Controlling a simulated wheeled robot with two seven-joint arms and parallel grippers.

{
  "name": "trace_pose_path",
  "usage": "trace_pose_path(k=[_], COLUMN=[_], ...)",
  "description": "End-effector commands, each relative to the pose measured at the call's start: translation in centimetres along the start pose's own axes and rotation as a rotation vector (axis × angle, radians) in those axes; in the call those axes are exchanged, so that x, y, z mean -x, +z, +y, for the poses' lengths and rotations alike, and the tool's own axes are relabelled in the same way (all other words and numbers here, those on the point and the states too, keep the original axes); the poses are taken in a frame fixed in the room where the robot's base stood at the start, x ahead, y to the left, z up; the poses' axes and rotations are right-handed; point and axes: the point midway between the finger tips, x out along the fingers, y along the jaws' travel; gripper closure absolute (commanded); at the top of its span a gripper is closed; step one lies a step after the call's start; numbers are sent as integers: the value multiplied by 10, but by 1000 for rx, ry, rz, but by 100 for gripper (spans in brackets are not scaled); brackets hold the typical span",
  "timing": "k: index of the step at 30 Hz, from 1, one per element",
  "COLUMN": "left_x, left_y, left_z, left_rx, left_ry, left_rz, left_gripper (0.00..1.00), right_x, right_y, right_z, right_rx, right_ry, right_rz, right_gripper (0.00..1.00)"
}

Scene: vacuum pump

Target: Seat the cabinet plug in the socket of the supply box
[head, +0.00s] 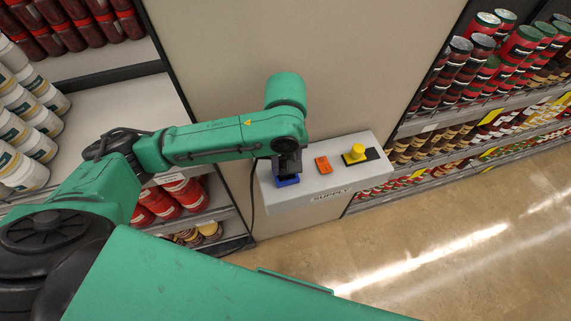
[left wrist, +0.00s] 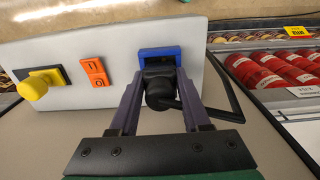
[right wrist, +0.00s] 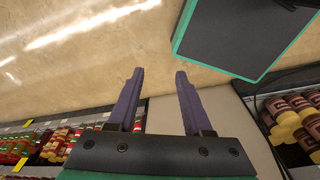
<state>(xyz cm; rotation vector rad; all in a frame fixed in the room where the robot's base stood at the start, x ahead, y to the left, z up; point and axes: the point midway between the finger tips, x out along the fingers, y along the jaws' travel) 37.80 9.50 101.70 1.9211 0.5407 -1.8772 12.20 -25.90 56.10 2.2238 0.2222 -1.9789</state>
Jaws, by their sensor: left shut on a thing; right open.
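The supply box (head: 330,194) is a light grey box on the panel, labelled SUPPLY. Its blue socket (head: 288,182) is at the box's left end in the head view; it also shows in the left wrist view (left wrist: 161,52). My left gripper (left wrist: 158,82) is shut on the black cabinet plug (left wrist: 160,93), which is up against the blue socket. The plug's front is hidden at the socket, so I cannot tell how deep it sits. A black cable runs from the plug. My right gripper (right wrist: 157,75) is open and empty, away from the box, over the floor.
An orange switch (head: 323,165) and a yellow knob (head: 356,153) on a black plate sit beside the socket on the box. Shelves of jars and cans (head: 490,75) stand on both sides of the panel. The floor (head: 430,250) in front is clear.

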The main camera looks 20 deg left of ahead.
Motion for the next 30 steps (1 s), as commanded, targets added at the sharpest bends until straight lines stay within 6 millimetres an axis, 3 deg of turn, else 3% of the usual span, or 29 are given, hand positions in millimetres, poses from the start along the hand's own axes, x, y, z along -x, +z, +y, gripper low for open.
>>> trace_pose_path(k=[3,4,6,19,23,30], left_x=[-7,-8,-7,4,30,96], left_y=[4,4,4,3,2,0], left_z=[-4,-4,-4,-2,-1,-1], left_rx=[-2,-2,-1,-1,-2,0], left_ry=[-19,-20,-19,-12,-9,-10], left_rz=[-18,-18,-17,-13,-10,-5], left_gripper=[100,50,24,23,23,23], right_x=[-1,-1,-1,-2,-3,7], right_y=[13,15,17,12,12,10], right_z=[-3,-3,-4,-2,-2,-2], right_rx=[0,0,0,-1,-1,-2], right_ry=[-4,-4,-5,-3,-3,-3], right_rz=[-20,-23,-27,-20,-19,-18], right_gripper=[50,50,50,50,50,50])
